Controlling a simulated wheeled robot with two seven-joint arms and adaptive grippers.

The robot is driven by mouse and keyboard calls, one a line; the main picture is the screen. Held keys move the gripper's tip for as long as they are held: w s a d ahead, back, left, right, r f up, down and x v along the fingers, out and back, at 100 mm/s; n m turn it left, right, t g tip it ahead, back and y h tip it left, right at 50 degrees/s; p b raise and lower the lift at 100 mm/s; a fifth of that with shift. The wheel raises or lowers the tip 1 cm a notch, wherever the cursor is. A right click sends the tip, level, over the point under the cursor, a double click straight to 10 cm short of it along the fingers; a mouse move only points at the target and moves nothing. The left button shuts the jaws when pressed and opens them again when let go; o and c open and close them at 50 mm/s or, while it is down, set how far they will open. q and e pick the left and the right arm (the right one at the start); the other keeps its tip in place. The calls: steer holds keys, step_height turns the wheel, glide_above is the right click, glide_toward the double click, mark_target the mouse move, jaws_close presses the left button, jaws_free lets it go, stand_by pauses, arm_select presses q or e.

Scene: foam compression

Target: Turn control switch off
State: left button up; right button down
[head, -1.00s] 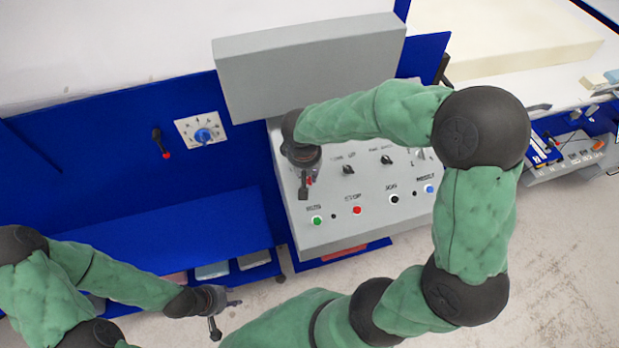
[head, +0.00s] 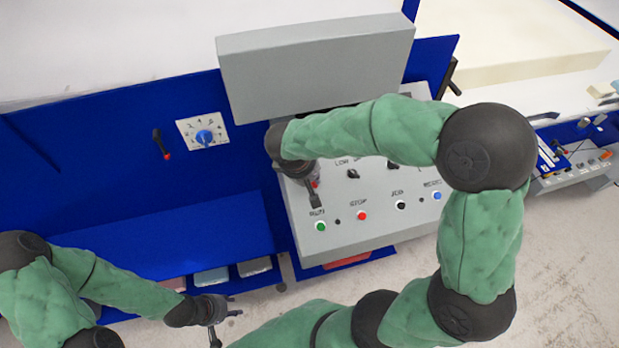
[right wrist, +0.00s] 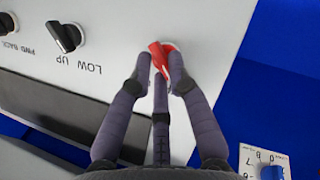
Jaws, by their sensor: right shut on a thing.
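The control switch, a red knob (right wrist: 158,54), is on the sloped grey control panel (head: 325,240), at its left side above the green button. In the right wrist view the fingers of my right gripper (right wrist: 158,68) are around the red knob and shut on it. The knob's exact angle is hard to tell. My left gripper (head: 222,322) is empty, its fingers spread, low in the head view, away from the panel.
Black LOW/UP knob (right wrist: 66,38), green button (head: 320,226), red stop button (head: 361,215), black button (head: 400,204) and blue button (head: 436,196) are on the panel. A grey box (head: 310,70) stands behind. A blue dial (head: 204,137) is on the blue wall to the left.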

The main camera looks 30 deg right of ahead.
steer(key=shift+s+f, duration=0.4)
steer(key=shift+f, duration=0.05)
steer(key=c, duration=1.2)
jaws_free()
steer(key=shift+d, duration=0.1)
steer(key=shift+w+r, duration=0.15)
steer(key=shift+r, duration=0.15)
steer(key=shift+r, duration=0.2)
steer(key=v, duration=1.1)
steer(key=shift+a, duration=0.25)
steer(key=shift+r, duration=0.1)
